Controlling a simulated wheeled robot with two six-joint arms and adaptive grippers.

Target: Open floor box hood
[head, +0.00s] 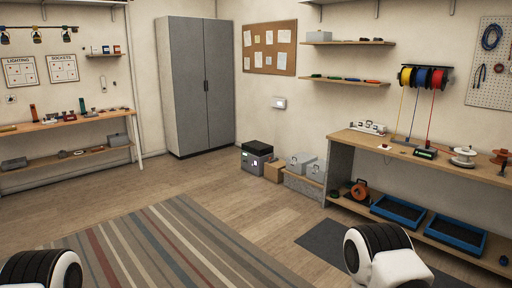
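No floor box with a hood can be made out for certain in the head view. A dark grey box with a black top (258,148) stands on the floor by the back wall, right of the tall cabinet. It has small lit spots on its front. I cannot tell whether it is the floor box, or whether its top is a hood. Neither of my grippers is in view. Only white and black ribbed parts of my arms show at the bottom left and bottom right, far from that box.
A cardboard box (274,171) and grey cases (301,163) stand beside the dark box. A tall grey cabinet (196,85) fills the corner. Workbenches stand at left (66,124) and right (455,165). A striped rug (165,245) lies on open floor in the middle.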

